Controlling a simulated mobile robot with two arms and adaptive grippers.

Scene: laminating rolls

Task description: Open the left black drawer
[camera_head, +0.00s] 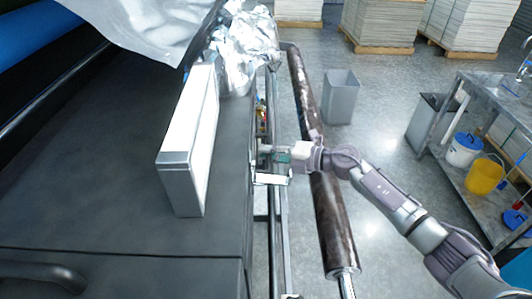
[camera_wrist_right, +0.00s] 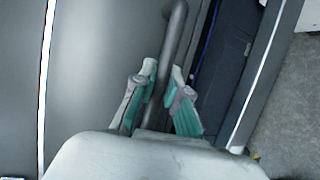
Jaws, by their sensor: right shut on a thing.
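My right gripper (camera_head: 268,160) is at the right side of the large dark machine (camera_head: 110,150) in the head view. In the right wrist view, its green-padded fingers (camera_wrist_right: 164,80) are on either side of a dark bar handle (camera_wrist_right: 174,32) and shut on it. The handle runs along a smooth dark grey panel (camera_wrist_right: 100,60), which seems to be the drawer front. A dark gap (camera_wrist_right: 215,70) shows to the right of the handle; whether it is the drawer's opening I cannot tell. My left gripper is not in view.
A long brown roll (camera_head: 327,215) lies beside the machine, under my right arm. A white box-shaped panel (camera_head: 190,135) stands on the machine top. A grey bin (camera_head: 341,97) and a metal table (camera_head: 490,95) with buckets stand to the right.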

